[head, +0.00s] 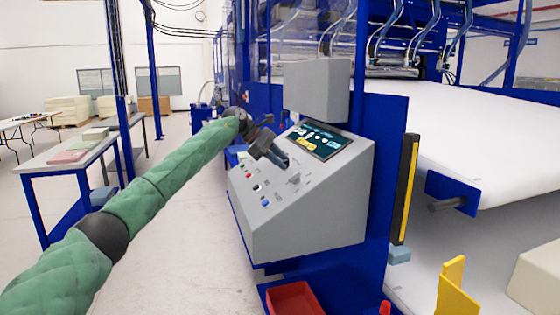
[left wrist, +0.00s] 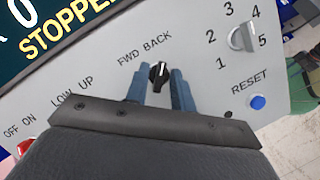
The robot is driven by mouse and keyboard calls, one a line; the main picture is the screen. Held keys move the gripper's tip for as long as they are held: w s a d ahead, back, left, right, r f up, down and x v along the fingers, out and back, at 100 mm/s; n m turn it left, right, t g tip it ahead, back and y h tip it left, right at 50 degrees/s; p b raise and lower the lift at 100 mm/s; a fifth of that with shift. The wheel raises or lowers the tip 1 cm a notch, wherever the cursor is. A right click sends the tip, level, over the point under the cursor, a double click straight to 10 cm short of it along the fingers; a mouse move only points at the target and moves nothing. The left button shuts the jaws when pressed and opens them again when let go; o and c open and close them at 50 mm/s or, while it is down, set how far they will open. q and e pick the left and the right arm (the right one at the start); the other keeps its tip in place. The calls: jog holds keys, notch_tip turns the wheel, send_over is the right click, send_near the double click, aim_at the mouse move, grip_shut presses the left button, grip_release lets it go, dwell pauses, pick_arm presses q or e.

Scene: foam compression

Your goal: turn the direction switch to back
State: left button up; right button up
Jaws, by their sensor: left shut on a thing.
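The direction switch (left wrist: 158,76) is a small black knob under the FWD and BACK labels on the grey control panel (left wrist: 195,75). Its pale mark seems to lean toward BACK, but it is small. My left gripper (left wrist: 157,88) has its two blue-grey fingers on either side of the knob, shut on it. In the head view my left gripper (head: 277,157) reaches over the sloped face of the control box (head: 320,205), and hides the switch there. My right gripper is not in view.
Beside the switch are a numbered dial (left wrist: 242,37) and a blue RESET button (left wrist: 257,102). The display (left wrist: 45,30) reads STOPPED. A red bin (head: 292,298) stands below the box.

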pick_arm(q)
jog(key=o, duration=0.6)
jog(key=shift+o, duration=0.2)
jog(key=shift+a, duration=0.1)
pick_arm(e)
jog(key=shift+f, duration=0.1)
